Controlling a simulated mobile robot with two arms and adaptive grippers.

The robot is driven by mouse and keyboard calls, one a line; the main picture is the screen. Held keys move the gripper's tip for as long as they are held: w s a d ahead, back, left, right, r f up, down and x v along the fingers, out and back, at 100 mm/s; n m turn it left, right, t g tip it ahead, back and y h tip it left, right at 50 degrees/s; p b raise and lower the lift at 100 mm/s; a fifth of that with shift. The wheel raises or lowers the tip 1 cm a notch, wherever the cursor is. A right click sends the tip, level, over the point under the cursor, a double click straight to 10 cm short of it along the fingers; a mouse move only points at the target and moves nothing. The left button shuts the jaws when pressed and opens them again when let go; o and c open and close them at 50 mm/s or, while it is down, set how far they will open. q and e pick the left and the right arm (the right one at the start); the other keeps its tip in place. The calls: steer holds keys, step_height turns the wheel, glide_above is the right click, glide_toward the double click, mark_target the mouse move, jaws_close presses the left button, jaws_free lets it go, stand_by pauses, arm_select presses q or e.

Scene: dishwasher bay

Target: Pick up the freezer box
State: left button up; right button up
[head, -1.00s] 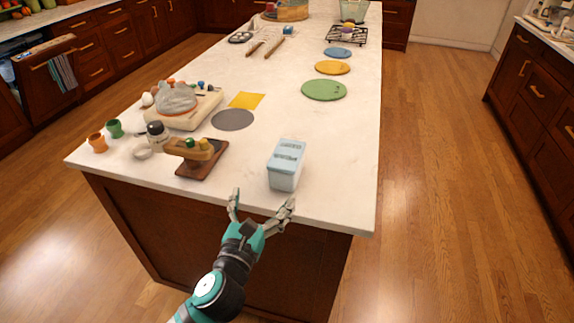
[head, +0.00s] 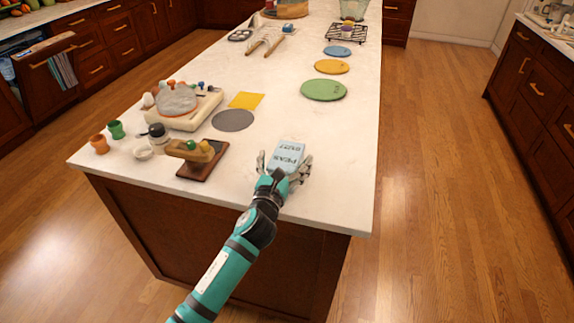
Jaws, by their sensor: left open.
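The freezer box (head: 288,154) is a light blue box with dark lettering on its top, standing near the front right edge of the white island counter. My left gripper (head: 285,164) is open, with one finger at the box's left side and the other at its right side. The gripper and wrist hide the box's lower front. I cannot tell whether the fingers touch it. My right gripper is not in view.
A brown wooden stand (head: 203,160) sits left of the box. A grey round mat (head: 233,120) and a green round mat (head: 324,90) lie farther back. The white counter (head: 335,160) is clear to the right of the box.

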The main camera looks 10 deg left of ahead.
arm_select(q)
steer(key=shift+w, duration=0.15)
steer(key=shift+c, duration=1)
steer(key=c, duration=1.3)
steer(key=shift+r, duration=0.1)
steer(key=shift+c, duration=0.6)
steer(key=shift+r, duration=0.1)
